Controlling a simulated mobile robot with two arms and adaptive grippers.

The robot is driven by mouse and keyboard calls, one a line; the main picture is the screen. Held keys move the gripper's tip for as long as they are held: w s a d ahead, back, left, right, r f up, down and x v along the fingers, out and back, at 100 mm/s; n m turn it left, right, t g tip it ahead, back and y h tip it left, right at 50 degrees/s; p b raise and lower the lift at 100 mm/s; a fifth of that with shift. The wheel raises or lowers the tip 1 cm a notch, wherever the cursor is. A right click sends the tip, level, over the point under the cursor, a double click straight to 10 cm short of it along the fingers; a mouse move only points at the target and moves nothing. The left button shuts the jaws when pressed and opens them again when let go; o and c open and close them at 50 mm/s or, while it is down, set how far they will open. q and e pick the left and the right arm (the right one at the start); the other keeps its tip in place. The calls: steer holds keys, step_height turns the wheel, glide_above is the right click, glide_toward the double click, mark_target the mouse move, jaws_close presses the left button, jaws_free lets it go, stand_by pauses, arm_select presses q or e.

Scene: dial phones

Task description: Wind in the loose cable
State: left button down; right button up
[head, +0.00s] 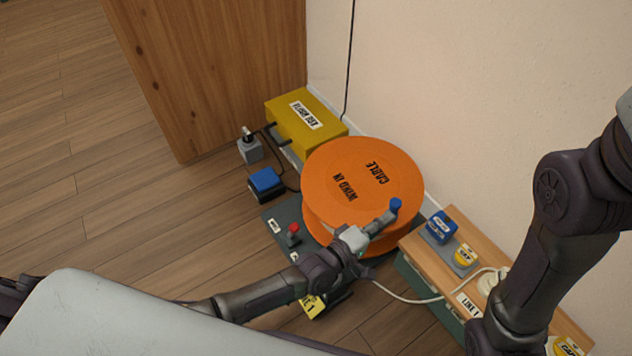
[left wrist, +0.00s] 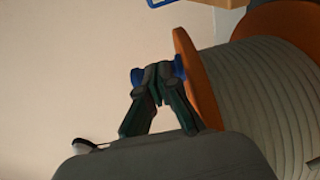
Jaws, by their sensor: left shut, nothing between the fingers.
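A large orange cable reel (head: 345,165), marked "WIND IN" and "CABLE", stands near the wall. In the left wrist view its orange flange (left wrist: 197,80) and pale wound cable (left wrist: 262,85) show. A blue knob (head: 396,203) sits by the flange's right edge; it shows partly behind my fingers in the wrist view (left wrist: 179,66). My left gripper (head: 384,217) is shut and empty, its tips at the knob; touching cannot be told. It also shows in the wrist view (left wrist: 153,72). A loose white cable (head: 405,298) runs from near the reel to the wooden-topped box. My right gripper is out of view.
A yellow box (head: 300,122) and a blue pedal-like block (head: 265,182) lie left of the reel. A red button (head: 293,229) is on the dark base. The wooden-topped box (head: 412,244) stands at right with blue and yellow blocks. Floor at left is clear.

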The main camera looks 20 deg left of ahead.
arm_select(q)
steer(key=shift+w+d, duration=0.15)
steer(key=shift+d, duration=0.1)
stand_by(0.5)
